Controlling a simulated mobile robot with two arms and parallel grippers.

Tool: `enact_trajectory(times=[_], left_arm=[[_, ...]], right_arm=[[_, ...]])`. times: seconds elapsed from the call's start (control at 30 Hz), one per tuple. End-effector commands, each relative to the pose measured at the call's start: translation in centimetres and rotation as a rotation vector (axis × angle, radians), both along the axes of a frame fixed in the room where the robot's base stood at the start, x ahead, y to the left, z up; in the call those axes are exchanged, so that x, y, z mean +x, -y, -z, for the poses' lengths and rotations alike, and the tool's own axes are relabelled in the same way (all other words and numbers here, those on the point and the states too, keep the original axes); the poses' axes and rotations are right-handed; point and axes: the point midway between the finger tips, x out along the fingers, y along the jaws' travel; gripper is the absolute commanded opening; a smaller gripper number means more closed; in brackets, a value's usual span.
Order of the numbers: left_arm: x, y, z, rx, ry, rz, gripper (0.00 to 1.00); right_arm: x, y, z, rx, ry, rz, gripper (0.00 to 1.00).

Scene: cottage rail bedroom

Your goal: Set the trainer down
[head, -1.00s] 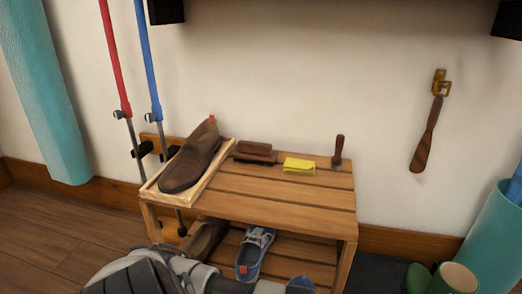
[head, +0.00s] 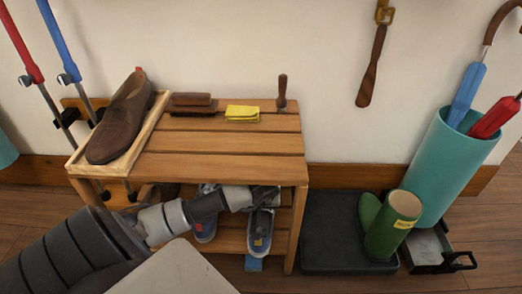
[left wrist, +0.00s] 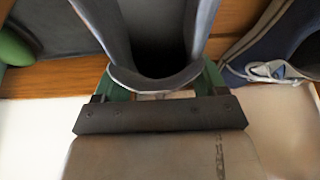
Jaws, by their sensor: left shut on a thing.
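The held trainer, grey-blue, shows in the head view (head: 262,228) at the right part of the rack's lower shelf, and its open collar fills the top of the left wrist view (left wrist: 112,35). My left gripper (head: 264,197) is shut on its rim. The other trainer (head: 205,228), blue-grey with white laces, stands to its left on the lower shelf; it also shows at right in the left wrist view (left wrist: 265,55). I cannot tell whether the held trainer's sole touches the slats. The slatted wooden rack (head: 230,145) has two levels. My right gripper is out of view.
On the rack's top are a brown shoe in a wooden tray (head: 147,140), a brush (head: 192,104), a yellow cloth (head: 242,113) and a small wooden-handled tool (head: 282,92). Right of it are a dark mat (head: 340,235), green boots (head: 392,228) and a teal umbrella stand (head: 440,165).

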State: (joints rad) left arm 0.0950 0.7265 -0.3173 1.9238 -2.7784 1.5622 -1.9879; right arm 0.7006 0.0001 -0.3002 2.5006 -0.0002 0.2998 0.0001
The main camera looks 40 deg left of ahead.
Motion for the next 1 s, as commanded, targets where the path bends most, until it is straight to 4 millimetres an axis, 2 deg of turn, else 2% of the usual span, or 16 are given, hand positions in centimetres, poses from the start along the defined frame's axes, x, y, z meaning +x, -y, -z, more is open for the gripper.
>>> enact_trajectory(times=[0.13, 0.3, 0.4, 0.87, 0.9, 1.0], left_arm=[[1.2, -1.0, 0.2, -0.002, 0.005, -0.003, 0.33], [3.8, -3.2, 0.3, -0.004, 0.005, -0.005, 0.33], [3.5, -2.9, 1.4, -0.005, 0.002, 0.000, 0.33], [3.5, -3.0, 1.6, 0.001, 0.002, 0.001, 0.33], [3.5, -3.0, 1.7, -0.001, 0.001, 0.000, 0.75], [3.5, -3.0, 1.7, -0.001, 0.001, 0.001, 0.90]], right_arm=[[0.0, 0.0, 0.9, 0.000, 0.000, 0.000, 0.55], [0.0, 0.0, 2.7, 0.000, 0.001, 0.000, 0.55], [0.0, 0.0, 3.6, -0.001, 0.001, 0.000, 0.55], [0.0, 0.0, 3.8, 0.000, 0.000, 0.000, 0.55], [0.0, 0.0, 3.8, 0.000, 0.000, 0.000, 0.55], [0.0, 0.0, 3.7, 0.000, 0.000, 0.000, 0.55]])
